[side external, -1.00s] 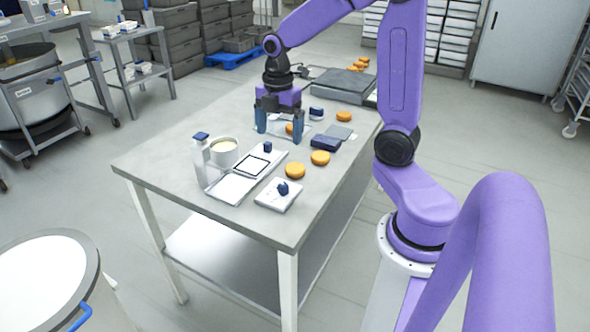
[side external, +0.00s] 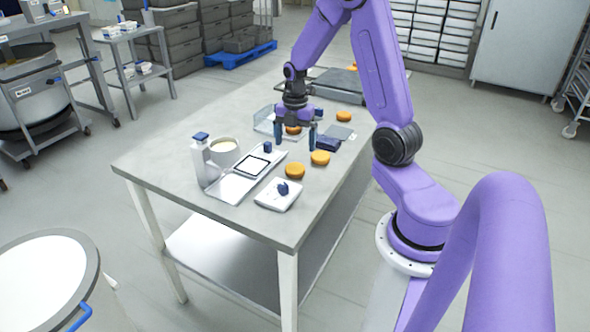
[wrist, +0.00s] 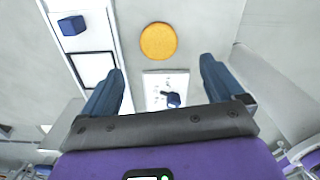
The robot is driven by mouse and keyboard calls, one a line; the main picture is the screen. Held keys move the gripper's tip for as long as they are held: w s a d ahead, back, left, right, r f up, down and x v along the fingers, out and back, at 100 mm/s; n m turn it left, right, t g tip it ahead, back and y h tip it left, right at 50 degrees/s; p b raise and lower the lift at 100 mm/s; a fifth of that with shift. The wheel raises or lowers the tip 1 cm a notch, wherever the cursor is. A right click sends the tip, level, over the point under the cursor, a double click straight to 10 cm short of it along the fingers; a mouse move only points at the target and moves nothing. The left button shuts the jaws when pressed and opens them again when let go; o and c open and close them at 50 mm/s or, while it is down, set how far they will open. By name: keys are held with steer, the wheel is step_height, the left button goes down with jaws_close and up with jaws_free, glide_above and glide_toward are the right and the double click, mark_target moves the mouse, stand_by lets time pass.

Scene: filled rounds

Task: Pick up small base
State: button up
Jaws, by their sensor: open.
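Golden-orange round bases lie on the steel table. One (side external: 295,170) is near the front, one (side external: 320,157) to its right, one (side external: 344,116) further back. Another (side external: 293,129) shows between my fingers in the side view, seemingly behind them. I cannot tell which is the small base. My gripper (side external: 295,143) is open, pointing down, with nothing in it. In the wrist view my gripper (wrist: 162,70) frames a gap, with one round base (wrist: 158,42) whole and just beyond the fingertips. No finger touches it.
A white plate with a blue knob (side external: 268,201) lies at the front; it shows between my fingers in the wrist view (wrist: 152,82). To the left are a white tray (side external: 232,188), a blue cube (side external: 268,147), a cup (side external: 223,148) and a bottle (side external: 200,165). A dark blue block (side external: 328,143) lies to the right.

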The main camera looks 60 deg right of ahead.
mark_target(295, 165)
steer(key=shift+w+d+f, duration=0.1)
steer(key=shift+f, duration=4.4)
steer(key=shift+c, duration=0.3)
steer(key=c, duration=0.8)
